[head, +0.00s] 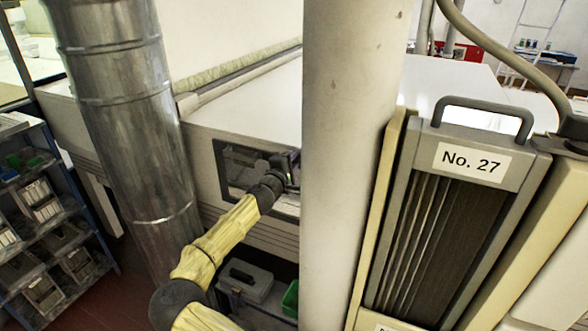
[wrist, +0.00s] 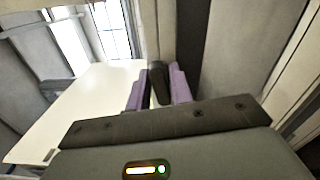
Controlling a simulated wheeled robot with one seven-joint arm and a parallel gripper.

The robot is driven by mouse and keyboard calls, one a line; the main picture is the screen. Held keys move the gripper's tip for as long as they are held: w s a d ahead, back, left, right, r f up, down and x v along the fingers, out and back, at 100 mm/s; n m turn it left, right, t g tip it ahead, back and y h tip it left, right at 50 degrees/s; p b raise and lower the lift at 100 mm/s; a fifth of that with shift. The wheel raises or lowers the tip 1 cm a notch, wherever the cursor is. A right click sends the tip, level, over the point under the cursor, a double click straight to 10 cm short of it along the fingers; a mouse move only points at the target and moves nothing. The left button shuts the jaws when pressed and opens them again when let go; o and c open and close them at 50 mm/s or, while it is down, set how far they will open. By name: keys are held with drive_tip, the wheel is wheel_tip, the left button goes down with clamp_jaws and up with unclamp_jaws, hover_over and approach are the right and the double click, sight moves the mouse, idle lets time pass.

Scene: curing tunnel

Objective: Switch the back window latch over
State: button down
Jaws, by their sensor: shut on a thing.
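The window (head: 236,168) is a dark framed pane in the side of the white tunnel housing, left of the pale post. My yellow-sleeved arm reaches up to its right part, and my gripper (head: 288,168) is there, close against the pane and partly behind the post. In the wrist view my gripper (wrist: 159,92) has its two purple fingers closed on the back window latch (wrist: 158,78), a dark upright handle. The latch's base and which way it is thrown are hidden. In the head view my gripper covers the latch.
A thick pale post (head: 345,160) stands just right of my gripper. A silver duct (head: 125,110) rises to the left. A filter unit labelled No. 27 (head: 440,220) is at the right. A shelf rack (head: 60,215) stands far left, and a grey toolbox (head: 245,282) sits below the window.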

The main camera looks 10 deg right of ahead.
drive_tip(key=m+b, duration=0.1)
drive_tip(key=b, duration=0.1)
drive_tip(key=shift+f+b, duration=0.3)
drive_tip(key=shift+r+m+b, duration=0.1)
drive_tip(key=shift+m+b, duration=0.3)
drive_tip(key=shift+r, duration=0.1)
drive_tip(key=c, duration=1.4)
unclamp_jaws()
drive_tip(key=b+v, duration=0.5)
drive_tip(key=v, duration=1.2)
drive_tip(key=shift+a+b, duration=0.15)
drive_tip(key=shift+b, duration=0.2)
